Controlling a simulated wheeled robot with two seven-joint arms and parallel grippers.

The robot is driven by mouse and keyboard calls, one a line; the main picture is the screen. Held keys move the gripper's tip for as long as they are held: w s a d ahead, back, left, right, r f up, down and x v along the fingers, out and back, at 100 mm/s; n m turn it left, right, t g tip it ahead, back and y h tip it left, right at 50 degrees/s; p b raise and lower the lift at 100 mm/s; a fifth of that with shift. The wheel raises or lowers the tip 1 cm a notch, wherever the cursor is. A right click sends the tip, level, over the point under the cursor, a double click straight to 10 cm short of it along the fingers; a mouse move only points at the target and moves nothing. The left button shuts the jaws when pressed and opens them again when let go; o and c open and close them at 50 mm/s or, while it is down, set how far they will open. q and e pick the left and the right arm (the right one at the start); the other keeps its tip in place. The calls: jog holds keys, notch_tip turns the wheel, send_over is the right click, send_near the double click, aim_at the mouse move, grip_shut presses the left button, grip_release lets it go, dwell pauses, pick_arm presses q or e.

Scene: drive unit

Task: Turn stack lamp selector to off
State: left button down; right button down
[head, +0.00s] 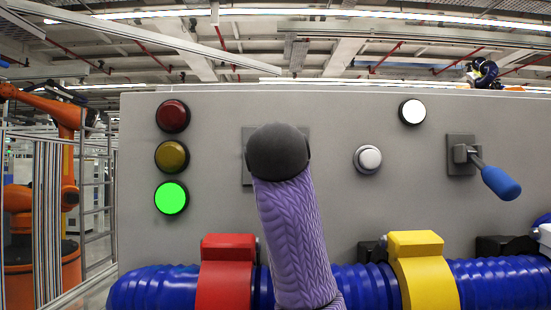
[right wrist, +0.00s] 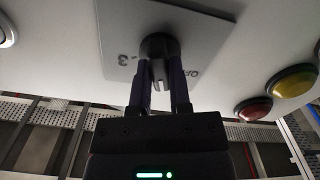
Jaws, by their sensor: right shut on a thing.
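The stack lamp selector is a dark round knob (right wrist: 158,46) on a light plate (right wrist: 118,30) in the right wrist view. The plate reads "OFF" on the right and "3" on the left, upside down. My right gripper (right wrist: 160,78) has its two dark fingers on either side of the knob, shut on it. The knob's exact setting is hard to tell. In the head view my purple-sleeved arm covers the knob, and only edges of the plate (head: 247,168) show. The lamp column has a lit green lamp (head: 171,198) below unlit yellow (head: 172,157) and red (head: 173,116) lamps.
A white button (head: 368,159), a white lamp (head: 412,112) and a blue-handled lever (head: 499,182) are on the grey panel (head: 220,110) to the right. A blue ribbed hose (head: 155,287) with red (head: 226,275) and yellow (head: 424,275) clamps runs along the front below.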

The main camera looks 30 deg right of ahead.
jog(key=shift+n, duration=3.9)
jog(key=c, duration=0.6)
grip_release()
jog(key=shift+a, duration=0.1)
jog(key=shift+o, duration=0.2)
